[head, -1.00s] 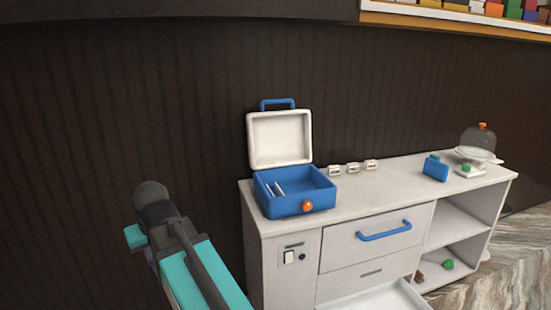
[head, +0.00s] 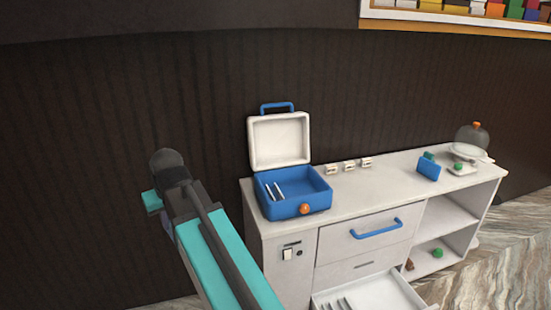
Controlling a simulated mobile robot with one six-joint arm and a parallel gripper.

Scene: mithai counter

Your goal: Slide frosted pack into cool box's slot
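The blue cool box (head: 292,207) stands open on the left end of the white counter. Its white lid (head: 279,140) is raised at the back, with a blue handle on top. Two thin white upright plates (head: 274,190) stand inside at the left, with a narrow gap between them. An orange knob is on the box's front. I cannot make out a frosted pack for certain. My teal and dark arm rises at the lower left, left of the counter. My gripper does not show.
The low drawer (head: 376,293) is pulled out, with several dark upright strips inside. A blue block (head: 429,169) and a glass dome (head: 472,136) stand at the counter's right. Small white labels (head: 349,166) line the back. The counter's middle is clear.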

